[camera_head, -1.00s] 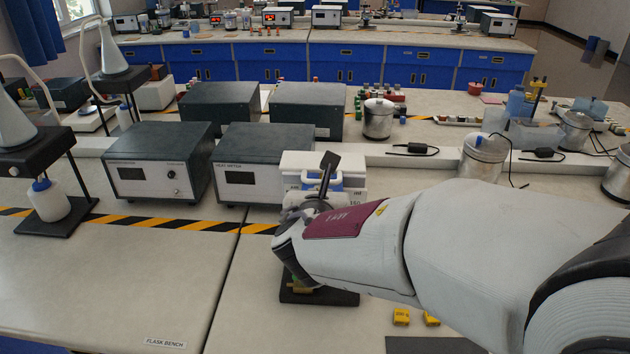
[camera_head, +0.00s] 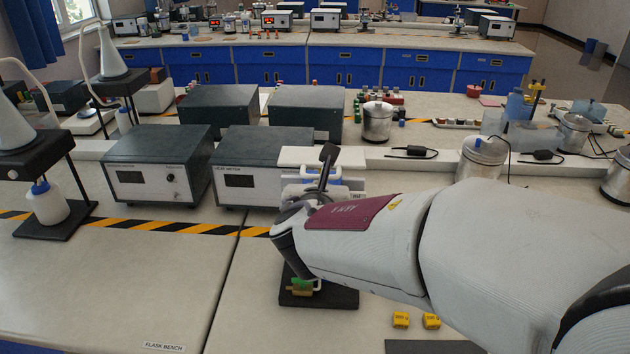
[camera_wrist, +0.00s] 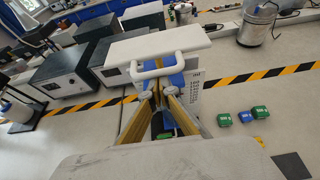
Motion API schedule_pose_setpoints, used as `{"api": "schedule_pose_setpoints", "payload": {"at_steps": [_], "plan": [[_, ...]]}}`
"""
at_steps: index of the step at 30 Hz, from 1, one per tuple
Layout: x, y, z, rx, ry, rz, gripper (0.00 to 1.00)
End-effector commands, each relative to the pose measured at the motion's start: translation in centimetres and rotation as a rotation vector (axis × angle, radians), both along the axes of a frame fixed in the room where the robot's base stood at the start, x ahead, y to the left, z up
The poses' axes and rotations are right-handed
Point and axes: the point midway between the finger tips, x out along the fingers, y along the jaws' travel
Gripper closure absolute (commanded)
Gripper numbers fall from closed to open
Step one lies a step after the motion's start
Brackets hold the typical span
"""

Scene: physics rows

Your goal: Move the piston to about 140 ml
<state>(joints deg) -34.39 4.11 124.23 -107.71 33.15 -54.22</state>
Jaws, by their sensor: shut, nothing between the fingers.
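The piston's white top plate (camera_head: 322,156) stands above a syringe stand in the middle of the bench. In the wrist view the plate (camera_wrist: 158,43) has a white loop handle (camera_wrist: 158,68) on its near side. The scale panel (camera_wrist: 192,92) is right of the blue part below the plate; its marks are too small to read surely. My gripper (camera_wrist: 160,88) is shut with nothing held, close to the handle at its lower side; whether it touches I cannot tell. In the head view my arm hides most of the gripper and the barrel. The black base (camera_head: 340,296) shows below.
Two grey meters (camera_head: 155,170) (camera_head: 262,165) stand left of and behind the stand. A flask stand (camera_head: 50,208) is at far left. Yellow blocks (camera_head: 401,320) lie right of the base. Metal cans (camera_head: 481,158) stand at the back right. The front left bench is clear.

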Motion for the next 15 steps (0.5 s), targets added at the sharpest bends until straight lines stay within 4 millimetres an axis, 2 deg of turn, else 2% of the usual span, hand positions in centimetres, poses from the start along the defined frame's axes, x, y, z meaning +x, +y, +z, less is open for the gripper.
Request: {"api": "schedule_pose_setpoints", "payload": {"at_steps": [15], "plan": [[0.04, -0.02, 0.78, 0.000, -0.001, -0.001, 1.00]]}}
